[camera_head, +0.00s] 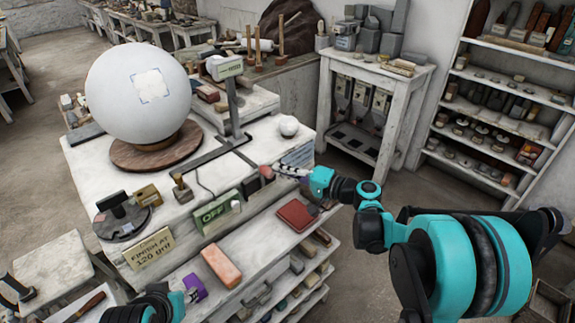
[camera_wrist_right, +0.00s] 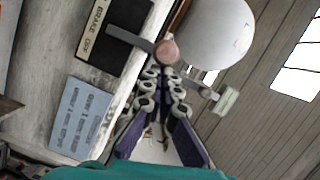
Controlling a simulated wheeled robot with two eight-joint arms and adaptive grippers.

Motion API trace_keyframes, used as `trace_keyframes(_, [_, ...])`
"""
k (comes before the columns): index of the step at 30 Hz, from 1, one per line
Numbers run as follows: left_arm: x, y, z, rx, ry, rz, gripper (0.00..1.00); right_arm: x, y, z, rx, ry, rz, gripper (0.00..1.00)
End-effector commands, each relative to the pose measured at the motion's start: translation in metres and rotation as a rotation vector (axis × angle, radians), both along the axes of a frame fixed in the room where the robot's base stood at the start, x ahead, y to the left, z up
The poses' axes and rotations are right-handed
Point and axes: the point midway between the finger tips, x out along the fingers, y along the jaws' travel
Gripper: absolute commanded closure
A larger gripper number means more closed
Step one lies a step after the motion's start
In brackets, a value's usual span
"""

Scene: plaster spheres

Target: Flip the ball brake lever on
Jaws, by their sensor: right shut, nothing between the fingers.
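The brake lever shows in the right wrist view as a grey arm with a round reddish knob (camera_wrist_right: 166,52), beside a dark plate reading BRAKE OFF (camera_wrist_right: 112,28). In the head view the reddish knob (camera_head: 266,171) is at the near right part of the worktable. The large white ball (camera_head: 120,100) rests on a round brown base (camera_head: 130,157). My right gripper (camera_head: 279,168) is shut and empty, its tips right at the knob; I cannot tell whether they touch. My left gripper (camera_head: 190,290) is only partly visible at the bottom.
A signpost (camera_head: 232,100), a small white ball (camera_head: 289,126) and a "finish at 120 grit" sign (camera_head: 149,248) stand on the worktable (camera_head: 210,180). A pink block (camera_head: 222,265) and dark red book-like item (camera_head: 297,215) lie on the lower front ledge. Shelves (camera_head: 490,100) stand right.

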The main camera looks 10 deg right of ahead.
Motion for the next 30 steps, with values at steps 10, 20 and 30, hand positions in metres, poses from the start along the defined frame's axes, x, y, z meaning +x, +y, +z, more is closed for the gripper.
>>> trace_keyframes(10, [0.0,0.0,0.014,0.0,0.0,0.0,0.6,-0.015,0.023,0.005,-0.253,-0.168,0.002,1.0])
trace_keyframes(20, [0.0,0.0,0.016,0.0,0.0,0.0,0.6,-0.023,0.035,0.003,-0.355,-0.235,0.0,1.0])
trace_keyframes(30, [0.0,0.0,0.017,0.0,0.0,0.0,0.6,-0.026,0.039,0.002,-0.352,-0.234,0.0,1.0])
